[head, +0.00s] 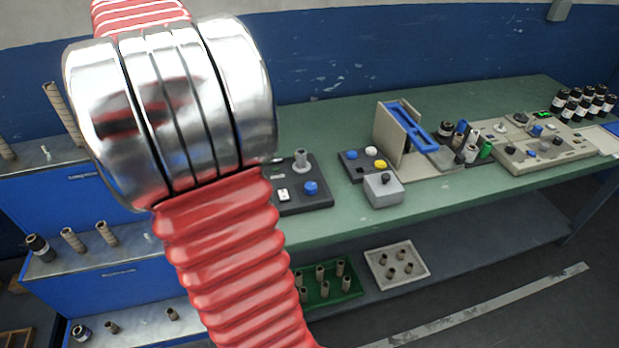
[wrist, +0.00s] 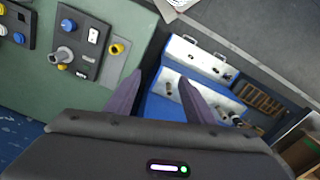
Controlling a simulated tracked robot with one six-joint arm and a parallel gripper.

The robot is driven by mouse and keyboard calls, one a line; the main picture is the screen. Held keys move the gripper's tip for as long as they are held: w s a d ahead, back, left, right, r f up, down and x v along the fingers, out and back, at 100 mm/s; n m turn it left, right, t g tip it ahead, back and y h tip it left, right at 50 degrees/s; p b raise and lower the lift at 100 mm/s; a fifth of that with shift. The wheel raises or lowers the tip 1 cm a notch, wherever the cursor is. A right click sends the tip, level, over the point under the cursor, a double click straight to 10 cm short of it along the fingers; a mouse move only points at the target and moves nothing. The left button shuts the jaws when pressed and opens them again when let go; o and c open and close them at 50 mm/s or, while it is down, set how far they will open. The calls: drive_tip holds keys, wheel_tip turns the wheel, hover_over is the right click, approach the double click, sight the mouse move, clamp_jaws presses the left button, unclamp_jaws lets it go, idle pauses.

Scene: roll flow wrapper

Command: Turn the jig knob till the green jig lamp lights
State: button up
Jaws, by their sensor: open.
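A dark panel with a grey post, likely the jig, lies on the green bench, partly hidden by my arm in the head view (head: 318,205); the wrist view shows the panel (wrist: 84,74) at upper left. I cannot tell which is the jig knob. I see no lit green lamp on this panel. My gripper (wrist: 160,77) is open and empty, right of the panel in the wrist view, apart from both knobs.
Blue stepped drawers with metal tops (head: 90,262) hold several tubes at left. On the bench to the right stand a grey box with a black knob (head: 384,191), a blue-framed stand and another control panel (head: 540,148). A lower shelf holds trays of tubes.

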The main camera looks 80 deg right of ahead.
drive_tip(key=a+r+n+t+h, duration=0.1)
drive_tip(key=a+n+t, duration=0.25)
drive_tip(key=a, duration=1.65)
drive_tip(key=s+a+f+n+t, duration=0.1)
drive_tip(key=s+a+f+n, duration=0.1)
drive_tip(key=a, duration=0.5)
drive_tip(key=s+a+f+n+t+y, duration=0.1)
drive_tip(key=s+a+f+n, duration=0.2)
drive_tip(key=s+a, duration=0.2)
drive_tip(key=a, duration=0.2)
drive_tip(key=shift+s+a, duration=0.15)
drive_tip(key=shift+a, duration=0.2)
drive_tip(key=shift+c, duration=0.2)
